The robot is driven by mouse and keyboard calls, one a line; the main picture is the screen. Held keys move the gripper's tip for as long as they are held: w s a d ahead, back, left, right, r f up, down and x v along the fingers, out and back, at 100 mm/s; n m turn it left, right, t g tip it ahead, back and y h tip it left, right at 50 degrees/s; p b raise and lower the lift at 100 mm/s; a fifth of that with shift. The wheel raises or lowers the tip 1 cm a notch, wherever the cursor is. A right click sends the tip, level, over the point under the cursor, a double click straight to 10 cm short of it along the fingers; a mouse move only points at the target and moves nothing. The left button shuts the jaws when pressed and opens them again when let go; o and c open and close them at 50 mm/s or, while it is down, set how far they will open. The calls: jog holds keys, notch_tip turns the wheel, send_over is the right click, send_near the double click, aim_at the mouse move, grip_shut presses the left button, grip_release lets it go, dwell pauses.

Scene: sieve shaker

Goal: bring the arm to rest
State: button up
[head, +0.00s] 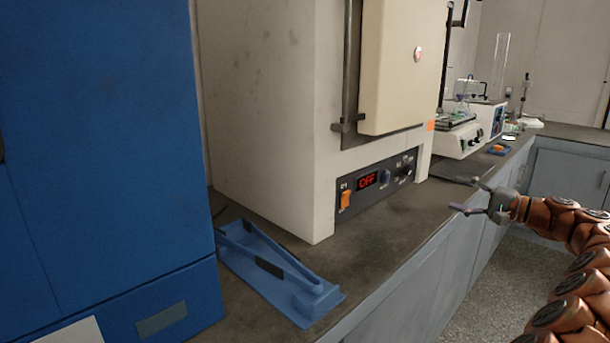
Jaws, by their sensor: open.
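My gripper (463,197) is at the right of the head view, at the end of my orange-brown arm. Its two fingers are spread apart and point left, with nothing between them. It appears near the front edge of the dark counter (395,215), in front of the white oven-like machine. I cannot tell its exact height above the counter. My arm reaches in from the lower right corner.
A blue tray-like holder (270,265) lies on the counter beside a large blue cabinet (100,150). Lab instruments (460,138) stand farther back. Open floor (500,285) shows at lower right.

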jog(key=s+a+r+n+g+y+p, duration=0.15)
jog(key=a+r+g+p, duration=0.35)
jog(key=a, duration=0.6)
jog(key=s+a+r+n+g+h+p, duration=0.25)
jog(key=s+a+r+p, duration=0.2)
jog(key=s+a, duration=0.6)
jog(key=s+a+r+n+g+h+p, duration=0.1)
jog(key=s+a+r+n+g+p, duration=0.3)
jog(key=s+a, duration=0.6)
jog(key=s+a+f+h+p, duration=0.1)
jog(key=s+a+h+p, duration=0.15)
jog(key=s+p, duration=0.4)
jog(key=s+d+f+g+h+p, duration=0.1)
jog(key=s+d+h+p, duration=0.3)
jog(key=s, duration=0.7)
jog(key=s+d+f+g+h+p, duration=0.1)
jog(key=s+d+h+p, duration=0.3)
jog(key=s+d, duration=0.5)
jog(key=s+f+h, duration=0.1)
jog(key=s, duration=0.2)
jog(key=shift+s, duration=0.25)
jog(key=shift+f, duration=0.1)
